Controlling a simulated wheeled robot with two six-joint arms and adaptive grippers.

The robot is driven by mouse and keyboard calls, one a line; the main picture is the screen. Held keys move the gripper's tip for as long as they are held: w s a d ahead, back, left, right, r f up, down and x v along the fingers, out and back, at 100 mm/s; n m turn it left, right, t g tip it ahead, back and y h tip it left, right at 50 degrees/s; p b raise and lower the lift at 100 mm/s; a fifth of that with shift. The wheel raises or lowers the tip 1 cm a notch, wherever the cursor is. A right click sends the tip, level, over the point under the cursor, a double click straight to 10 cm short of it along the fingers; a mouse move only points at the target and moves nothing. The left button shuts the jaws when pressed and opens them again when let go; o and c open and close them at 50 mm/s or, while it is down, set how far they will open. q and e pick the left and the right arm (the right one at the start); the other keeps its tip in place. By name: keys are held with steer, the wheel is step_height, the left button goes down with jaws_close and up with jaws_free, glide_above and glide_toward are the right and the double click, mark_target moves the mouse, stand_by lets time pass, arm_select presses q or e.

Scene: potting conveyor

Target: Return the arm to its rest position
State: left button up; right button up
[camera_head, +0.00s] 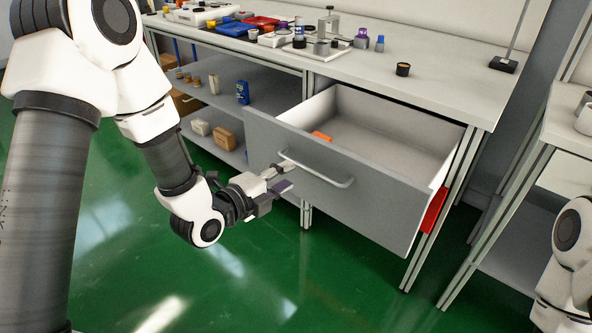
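My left arm comes in from the left. Its gripper (282,177) is in front of the open drawer (335,192), near the left end of the drawer's handle (316,172). The two fingers look spread apart with nothing between them. I cannot tell whether a finger touches the handle. The drawer is pulled out from under the workbench, and a small orange object (322,136) lies inside it. Part of my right arm shows at the lower right edge; its gripper is out of the picture.
The workbench top (440,88) carries several small tools, bottles and a small black cup (403,69). Shelves on the left hold boxes and a blue bottle (242,92). Another table (566,130) stands at the right. The green floor (330,280) in front is clear.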

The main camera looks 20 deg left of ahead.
arm_select(q)
steer(key=shift+s, duration=0.25)
steer(key=s+f+n+g+y, duration=0.15)
steer(key=s+f, duration=0.25)
steer(key=f, duration=0.4)
steer(key=s+f+n+g, duration=0.1)
steer(key=s+f+g, duration=0.3)
steer(key=f, duration=0.5)
steer(key=s+f+n+g+y, duration=0.1)
steer(key=s+f+n+g, duration=0.1)
steer(key=s+f, duration=0.45)
steer(key=s+a+f+n+g+y, duration=0.35)
steer(key=s+f+n+g, duration=0.45)
steer(key=s+n, duration=0.8)
step_height(320, 180, up, 19)
steer(key=w+n+p, duration=0.1)
steer(key=n+p, duration=0.1)
steer(key=p, duration=1.8)
steer(key=shift+w+t+h+p, duration=0.3)
steer(key=shift+w+t, duration=0.05)
steer(key=shift+t, duration=0.1)
